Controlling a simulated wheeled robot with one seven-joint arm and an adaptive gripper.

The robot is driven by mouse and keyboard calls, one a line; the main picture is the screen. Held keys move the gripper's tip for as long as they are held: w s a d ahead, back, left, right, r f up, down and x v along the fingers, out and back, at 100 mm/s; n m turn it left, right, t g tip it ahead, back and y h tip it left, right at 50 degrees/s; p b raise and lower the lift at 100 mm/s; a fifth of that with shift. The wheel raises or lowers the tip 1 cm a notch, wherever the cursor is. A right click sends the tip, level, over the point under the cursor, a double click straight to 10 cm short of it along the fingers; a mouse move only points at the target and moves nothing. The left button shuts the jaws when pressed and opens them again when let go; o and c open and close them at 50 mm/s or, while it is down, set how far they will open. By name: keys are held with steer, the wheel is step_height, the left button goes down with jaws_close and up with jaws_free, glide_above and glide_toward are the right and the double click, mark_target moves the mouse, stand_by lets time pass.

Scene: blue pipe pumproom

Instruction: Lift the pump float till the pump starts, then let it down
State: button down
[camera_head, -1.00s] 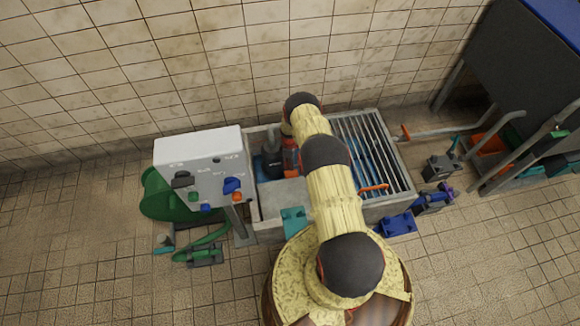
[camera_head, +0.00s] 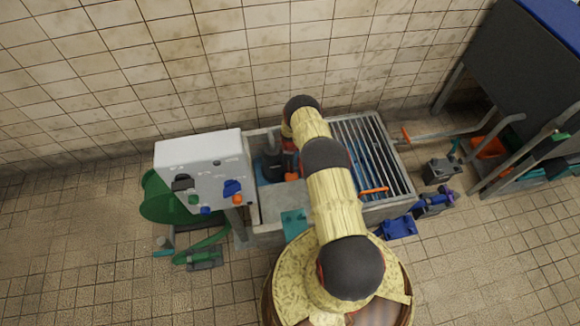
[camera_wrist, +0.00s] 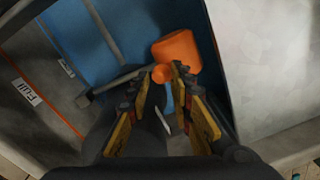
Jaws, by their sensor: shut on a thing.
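The pump float, an orange block (camera_wrist: 178,52) with a small orange knob (camera_wrist: 161,73), shows in the wrist view inside the blue-bottomed tank. My gripper (camera_wrist: 163,78) has its fingers closed on the knob; the block lies just beyond the tips. A thin grey rod (camera_wrist: 118,82) runs to the knob from the left. In the head view an orange bit of the float (camera_head: 291,177) shows beside the dark pump (camera_head: 271,163) in the tank (camera_head: 262,228); my arm hides most of the gripper. I cannot tell whether the pump runs.
The tank's inner wall bears a "Full" label (camera_wrist: 24,92) and an orange line. A grating (camera_head: 385,150) covers the tank's right part. A white control box (camera_head: 208,165) with coloured knobs stands at left. Tools lie right of the tank; a dark bench (camera_head: 520,70) stands farther right.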

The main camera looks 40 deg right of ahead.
steer(key=w, duration=0.1)
steer(key=w+d+r, duration=0.1)
steer(key=w, duration=0.1)
steer(key=shift+d+r+t, duration=0.3)
steer(key=shift+d+t, duration=0.1)
steer(key=c, duration=1.8)
jaws_free()
steer(key=shift+o, duration=0.4)
steer(key=shift+f, duration=0.1)
steer(key=shift+o, duration=0.4)
steer(key=shift+s+a, duration=0.1)
steer(key=w+d+r+b, duration=0.1)
steer(key=w+d+r, duration=0.1)
steer(key=w+r, duration=0.2)
step_height(320, 180, up, 3)
steer(key=shift+f, duration=0.1)
steer(key=shift+s+a+b, duration=0.1)
steer(key=shift+s+b, duration=0.05)
steer(key=shift+b, duration=0.25)
